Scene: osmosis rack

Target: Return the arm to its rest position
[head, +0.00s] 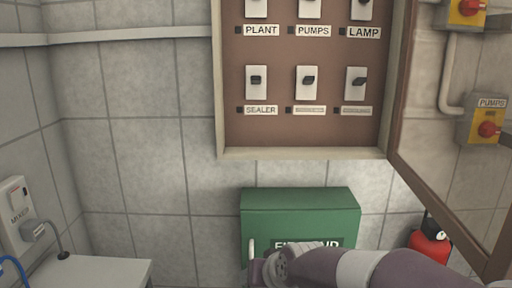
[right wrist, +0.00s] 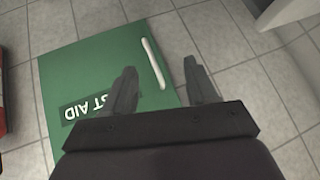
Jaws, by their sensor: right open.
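My right arm (head: 345,268) comes in from the lower right in the head view and lies in front of the green first aid box. Its gripper fingers are hidden or cut off there. In the right wrist view my right gripper (right wrist: 160,88) is open, its two dark fingers apart with nothing between them. The green first aid box (right wrist: 95,65) shows beyond the fingers, with its white handle (right wrist: 152,62) near the fingertips. I cannot tell whether the fingers touch the box. My left gripper is in neither view.
An open switch panel (head: 305,132) with labelled switches hangs above the green box (head: 300,200). Its framed door (head: 440,195) swings out at the right. A red object (head: 430,247) stands behind the door. A white surface (head: 95,270) and a mixer socket (head: 18,215) are at the left.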

